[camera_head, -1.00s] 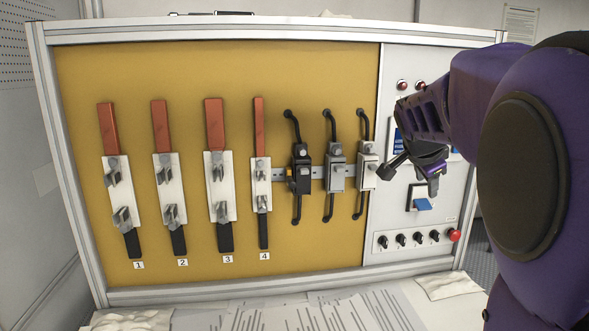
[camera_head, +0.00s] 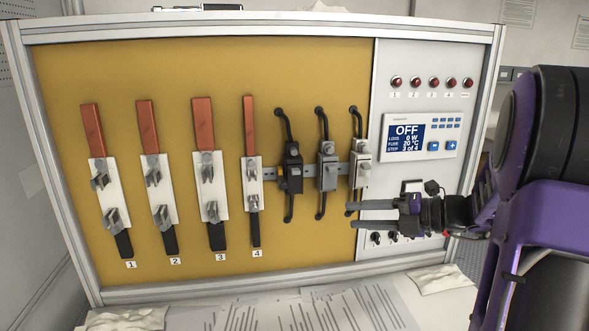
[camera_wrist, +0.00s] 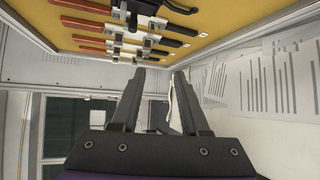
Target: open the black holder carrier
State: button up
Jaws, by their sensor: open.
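The black holder (camera_head: 291,172) is on the yellow panel, the leftmost of three holders on a short rail, with a black cable above and below it. Its carrier looks shut against the body, though it is small in view. My gripper (camera_head: 352,214) is right of and lower than the black holder, in front of the control panel's left edge. Its two fingers point left, apart and empty. In the wrist view my open fingers (camera_wrist: 158,75) have nothing between them; holders show at the top edge, and I cannot tell which is black.
The display (camera_head: 407,136) reads OFF. Papers (camera_head: 300,311) lie on the table below.

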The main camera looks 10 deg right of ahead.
notch_tip(320, 180, up, 4)
jog(key=w+d+m+t, duration=0.1)
jog(key=d+m+t, duration=0.2)
jog(key=y, duration=0.1)
send_near(294, 178)
jog(key=w+a+r, duration=0.2)
jog(key=w+a, duration=0.1)
jog(key=a, duration=0.2)
jog(key=shift+w+a+t+b, duration=0.2)
jog(key=shift+w+t+b, duration=0.05)
jog(key=shift+t+b, duration=0.05)
grip_shut()
